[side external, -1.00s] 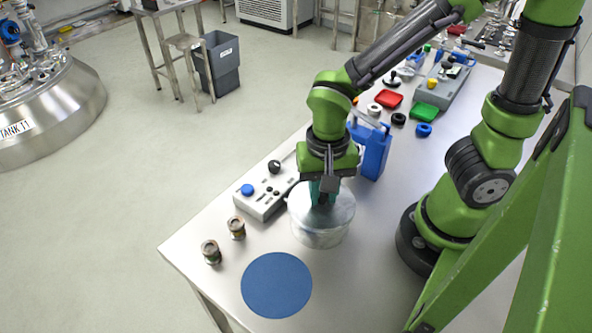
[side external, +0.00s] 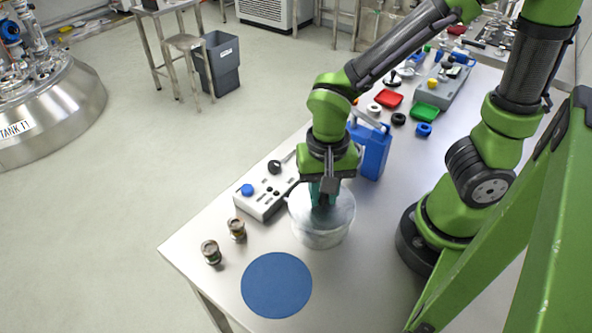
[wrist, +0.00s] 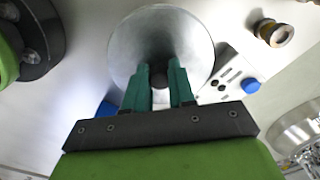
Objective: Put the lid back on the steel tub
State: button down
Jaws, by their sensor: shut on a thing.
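The steel tub (side external: 318,240) stands on the bench in the side view, below my gripper (side external: 323,200). The round grey lid (side external: 342,208) is at the tub's top. It fills the upper middle of the wrist view (wrist: 195,35), with its dark knob (wrist: 159,80) at the fingertips. My gripper (wrist: 160,88) has its teal fingers on either side of the knob and is shut on it. The lid looks level over the tub, but I cannot tell whether it is fully seated. The lid hides the tub's inside.
A flat blue round mat (side external: 276,285) lies bare at the front. Two small jars (side external: 211,252) and a control box (side external: 266,196) stand left of the tub. A blue container (side external: 373,152) stands close behind it. The bench's left edge is near the jars.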

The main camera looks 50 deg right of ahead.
dwell(0.3)
jog(key=shift+c, duration=2)
grip_release()
jog(key=shift+r, duration=0.1)
jog(key=shift+r, duration=3.4)
grip_shut()
jog(key=shift+f, duration=0.15)
